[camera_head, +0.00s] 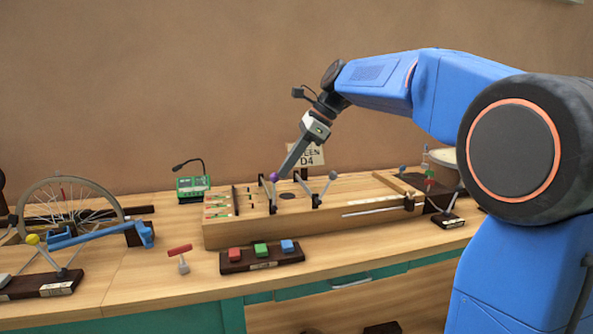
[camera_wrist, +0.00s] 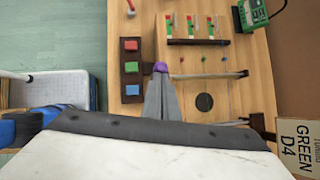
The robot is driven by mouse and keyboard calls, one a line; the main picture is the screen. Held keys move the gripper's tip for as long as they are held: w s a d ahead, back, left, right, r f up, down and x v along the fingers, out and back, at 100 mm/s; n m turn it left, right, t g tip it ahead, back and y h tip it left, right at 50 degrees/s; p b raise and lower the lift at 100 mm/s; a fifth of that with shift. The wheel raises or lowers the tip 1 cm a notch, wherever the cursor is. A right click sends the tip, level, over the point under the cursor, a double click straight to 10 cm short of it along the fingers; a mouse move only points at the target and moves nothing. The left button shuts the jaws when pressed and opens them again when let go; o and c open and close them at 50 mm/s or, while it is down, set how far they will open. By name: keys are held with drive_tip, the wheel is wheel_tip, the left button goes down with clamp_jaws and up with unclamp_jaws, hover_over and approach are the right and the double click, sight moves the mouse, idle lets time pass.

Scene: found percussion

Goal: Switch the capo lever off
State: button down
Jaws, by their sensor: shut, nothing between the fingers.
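A long wooden instrument box (camera_head: 235,232) stands on the bench. Two levers rise from it: one with a purple knob (camera_head: 274,177) and one with a grey knob (camera_head: 333,175). I cannot read a label that tells which is the capo lever. My gripper (camera_head: 284,171) is shut and empty, pointing down, with its tips right at the purple knob. In the wrist view the purple knob (camera_wrist: 160,67) sits just beyond the fingertips (camera_wrist: 162,78); whether they touch is unclear. The purple lever's rod (camera_wrist: 205,76) runs right from the knob.
A dark block with red, green and blue buttons (camera_head: 262,265) lies in front of the box. A red-handled lever (camera_head: 180,252) and a spoked wheel (camera_head: 68,212) are to the left. A green device (camera_head: 192,188) and a "GREEN D4" sign (camera_head: 310,155) stand behind.

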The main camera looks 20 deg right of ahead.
drive_tip(key=a, duration=0.1)
drive_tip(key=a+h, duration=0.1)
drive_tip(key=h, duration=0.1)
drive_tip(key=shift+a+r, duration=0.25)
drive_tip(key=shift+a, duration=0.15)
drive_tip(key=shift+a+f+h, duration=0.2)
drive_tip(key=shift+a+h, duration=1.2)
drive_tip(key=shift+a, duration=0.55)
